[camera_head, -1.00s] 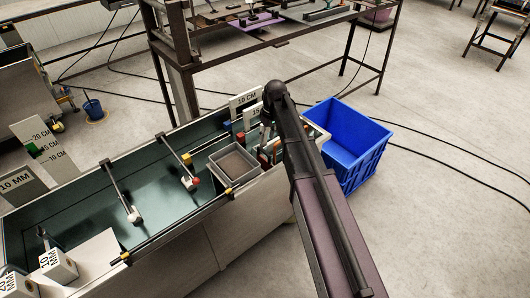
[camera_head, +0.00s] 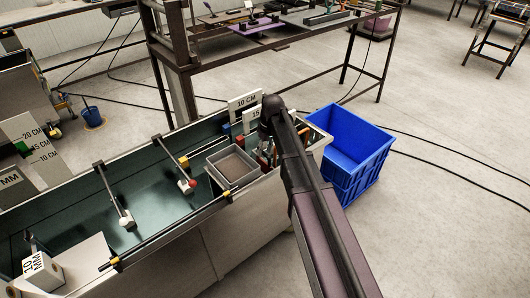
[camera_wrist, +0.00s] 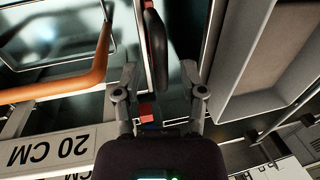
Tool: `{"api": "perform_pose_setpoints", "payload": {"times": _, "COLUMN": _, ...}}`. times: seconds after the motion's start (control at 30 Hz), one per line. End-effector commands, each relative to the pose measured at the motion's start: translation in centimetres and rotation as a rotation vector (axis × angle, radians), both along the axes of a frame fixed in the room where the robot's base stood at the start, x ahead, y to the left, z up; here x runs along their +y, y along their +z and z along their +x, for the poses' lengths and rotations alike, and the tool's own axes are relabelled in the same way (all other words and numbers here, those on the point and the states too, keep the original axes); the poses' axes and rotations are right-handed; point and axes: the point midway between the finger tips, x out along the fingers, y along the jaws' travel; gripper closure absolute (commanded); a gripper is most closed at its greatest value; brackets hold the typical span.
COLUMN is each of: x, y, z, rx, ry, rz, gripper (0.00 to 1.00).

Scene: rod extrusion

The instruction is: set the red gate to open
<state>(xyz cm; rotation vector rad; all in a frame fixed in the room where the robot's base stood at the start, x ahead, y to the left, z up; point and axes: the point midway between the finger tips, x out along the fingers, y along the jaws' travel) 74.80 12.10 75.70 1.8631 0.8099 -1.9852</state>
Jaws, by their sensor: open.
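In the wrist view, a dark rounded bar with a red edge (camera_wrist: 154,45) stands between and just beyond the fingertips of my open gripper (camera_wrist: 159,78). I cannot tell whether they touch it, or whether it is the red gate. A small red block (camera_wrist: 146,111) shows lower down between the fingers. In the head view, my gripper is mostly hidden by my arm at the right end of the long trough (camera_head: 140,262). Small red, blue and green parts crowd there, with a red one (camera_head: 239,140) left of my arm. The gate's setting is not readable.
A grey square tray (camera_head: 232,180) sits in the trough beside my gripper. An orange tube (camera_wrist: 60,84) and a 20 CM sign (camera_wrist: 50,150) lie left in the wrist view. A blue crate (camera_head: 350,170) stands on the floor at right. Levers cross the trough.

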Motion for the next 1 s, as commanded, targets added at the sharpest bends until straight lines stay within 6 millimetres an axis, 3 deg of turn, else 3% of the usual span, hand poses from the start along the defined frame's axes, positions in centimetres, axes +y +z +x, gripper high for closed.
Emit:
{"api": "perform_pose_setpoints", "payload": {"times": 0.27, "x": 0.0, "y": 0.0, "z": 0.0, "rx": 0.0, "ry": 0.0, "rz": 0.0, "gripper": 0.47}}
{"api": "perform_pose_setpoints", "payload": {"times": 0.43, "x": 0.0, "y": 0.0, "z": 0.0, "rx": 0.0, "ry": 0.0, "rz": 0.0, "gripper": 0.94}}
{"api": "perform_pose_setpoints", "payload": {"times": 0.47, "x": 0.0, "y": 0.0, "z": 0.0, "rx": 0.0, "ry": 0.0, "rz": 0.0, "gripper": 1.0}}
{"api": "perform_pose_setpoints", "payload": {"times": 0.77, "x": 0.0, "y": 0.3, "z": 0.0, "rx": 0.0, "ry": 0.0, "rz": 0.0, "gripper": 1.0}}
{"api": "perform_pose_setpoints", "payload": {"times": 1.0, "x": 0.0, "y": 2.2, "z": 0.0, "rx": 0.0, "ry": -0.001, "rz": -0.001, "gripper": 1.0}}
